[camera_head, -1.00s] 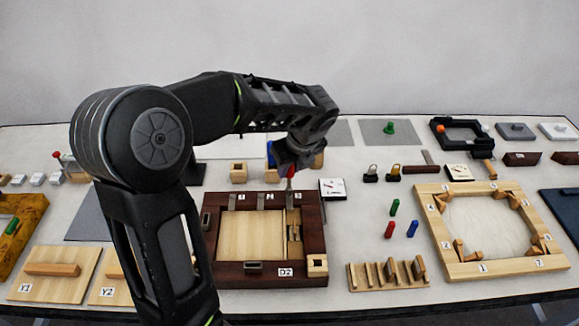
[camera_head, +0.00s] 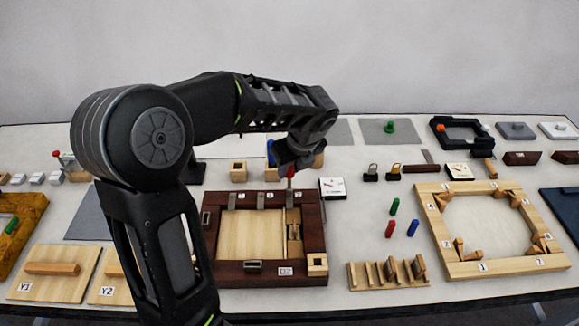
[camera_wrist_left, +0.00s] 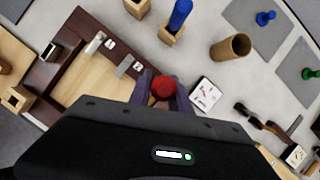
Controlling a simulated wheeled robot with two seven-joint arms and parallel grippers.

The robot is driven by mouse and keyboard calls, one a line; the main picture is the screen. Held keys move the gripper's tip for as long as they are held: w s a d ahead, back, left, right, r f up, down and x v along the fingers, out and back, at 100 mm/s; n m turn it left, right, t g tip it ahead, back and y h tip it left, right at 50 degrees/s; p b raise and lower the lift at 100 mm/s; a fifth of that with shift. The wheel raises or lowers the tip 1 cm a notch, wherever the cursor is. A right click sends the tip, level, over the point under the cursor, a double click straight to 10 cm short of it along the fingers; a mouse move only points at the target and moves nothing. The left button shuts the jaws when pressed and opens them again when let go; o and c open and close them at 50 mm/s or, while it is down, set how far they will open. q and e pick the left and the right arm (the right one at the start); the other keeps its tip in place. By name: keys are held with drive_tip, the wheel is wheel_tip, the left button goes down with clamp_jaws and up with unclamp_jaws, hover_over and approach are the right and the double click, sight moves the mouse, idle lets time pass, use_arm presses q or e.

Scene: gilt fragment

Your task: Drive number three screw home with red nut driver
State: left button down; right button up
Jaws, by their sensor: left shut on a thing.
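My left gripper (camera_head: 291,163) is shut on the red nut driver (camera_head: 290,171), held upright above the back edge of the dark wooden frame marked D2 (camera_head: 213,267). In the left wrist view, the driver's round red top (camera_wrist_left: 164,86) shows between the fingers. The driver's lower end is over the rightmost of the metal strips (camera_head: 290,199) on the frame's back rail. The other two strips carry labels 1 and 2 in the left wrist view. The third label and the screw are hidden by the gripper and driver, so I cannot tell whether the tip touches it.
A white dial card (camera_head: 333,188) lies just right of the frame. Wooden holders stand behind it, one with a blue-handled tool (camera_wrist_left: 180,16).

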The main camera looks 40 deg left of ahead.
idle(0.6)
use_arm(q)
drive_tip(key=shift+r+p, duration=2.3)
drive_tip(key=shift+r, duration=0.15)
drive_tip(key=shift+f, duration=0.1)
